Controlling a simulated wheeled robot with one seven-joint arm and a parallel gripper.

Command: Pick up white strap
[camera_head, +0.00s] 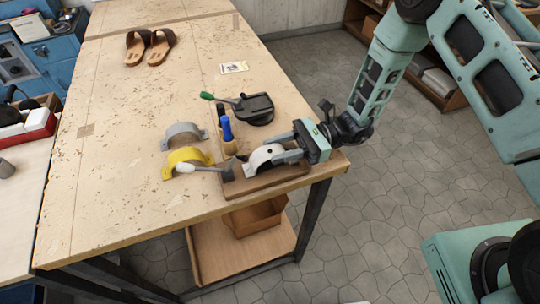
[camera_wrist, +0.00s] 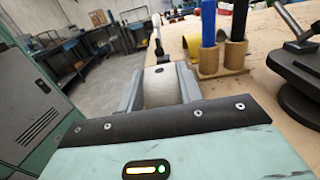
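The white strap (camera_head: 262,157) is a curved band at the front right of the workbench, over a brown wooden tray or board. My gripper (camera_head: 272,152) is at the strap, reaching in from the right. In the wrist view the strap (camera_wrist: 161,86) lies between the two grey fingers of my gripper (camera_wrist: 160,90), one on each side and very close to it. I cannot tell whether both fingers press on it. The strap's underside is hidden, and it shows no clear gap above the board.
A yellow strap (camera_head: 188,160) and a grey strap (camera_head: 184,134) lie to the left. A hammer (camera_head: 205,169) lies in front. Blue- and black-handled tools (camera_head: 227,131) stand in a wooden holder close behind. A dark device (camera_head: 255,108) and sandals (camera_head: 150,47) are farther back.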

